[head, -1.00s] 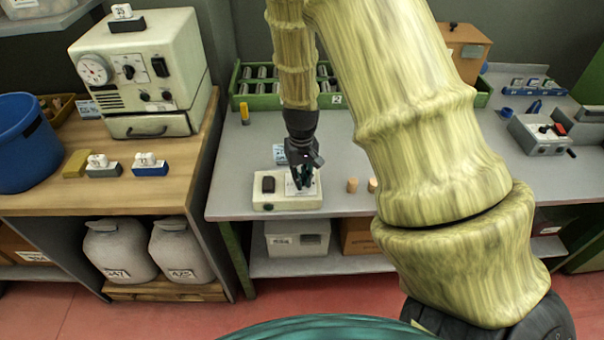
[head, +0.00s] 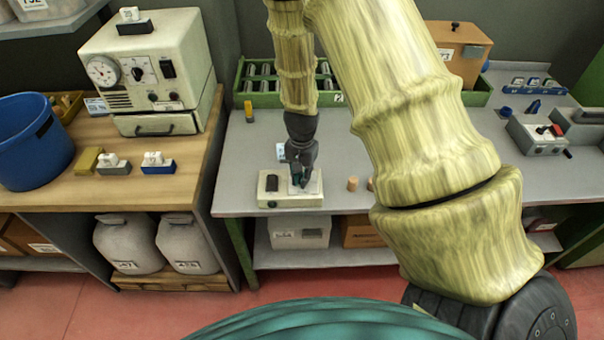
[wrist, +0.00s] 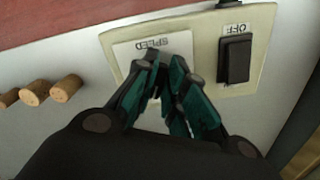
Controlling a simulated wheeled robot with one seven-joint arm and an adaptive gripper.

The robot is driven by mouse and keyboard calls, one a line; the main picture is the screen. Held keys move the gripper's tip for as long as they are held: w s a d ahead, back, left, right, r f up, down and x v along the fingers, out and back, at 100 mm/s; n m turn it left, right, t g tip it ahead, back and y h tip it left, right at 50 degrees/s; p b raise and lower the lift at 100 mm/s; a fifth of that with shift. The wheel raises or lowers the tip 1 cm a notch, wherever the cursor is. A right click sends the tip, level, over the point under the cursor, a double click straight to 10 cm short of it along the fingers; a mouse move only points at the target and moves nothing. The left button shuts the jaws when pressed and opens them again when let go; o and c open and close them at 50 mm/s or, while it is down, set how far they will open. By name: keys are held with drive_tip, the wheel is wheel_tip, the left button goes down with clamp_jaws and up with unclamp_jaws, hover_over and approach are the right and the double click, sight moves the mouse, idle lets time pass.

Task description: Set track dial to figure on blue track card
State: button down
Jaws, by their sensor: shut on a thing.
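A cream control box (head: 268,201) sits near the front edge of the grey bench. In the wrist view the box (wrist: 260,84) shows a white plate (wrist: 135,56) lettered SPEED. My gripper (head: 298,184) points down onto this plate. In the wrist view its teal-sided fingers (wrist: 168,88) are closed together over the plate, shut on the dial. The dial itself and its pointer are hidden by the fingers, so its setting cannot be read. A small pale blue card (head: 281,151) stands behind the box, partly hidden by my gripper; its figure is too small to read.
A black rocker switch (wrist: 236,60) marked OFF is beside the plate. A green rack (head: 262,97) lies behind. Another control box (head: 537,136) is at the far right.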

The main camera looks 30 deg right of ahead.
drive_tip(key=shift+m, duration=0.3)
drive_tip(key=c, duration=1.5)
unclamp_jaws()
wheel_tip(320, 180, up, 12)
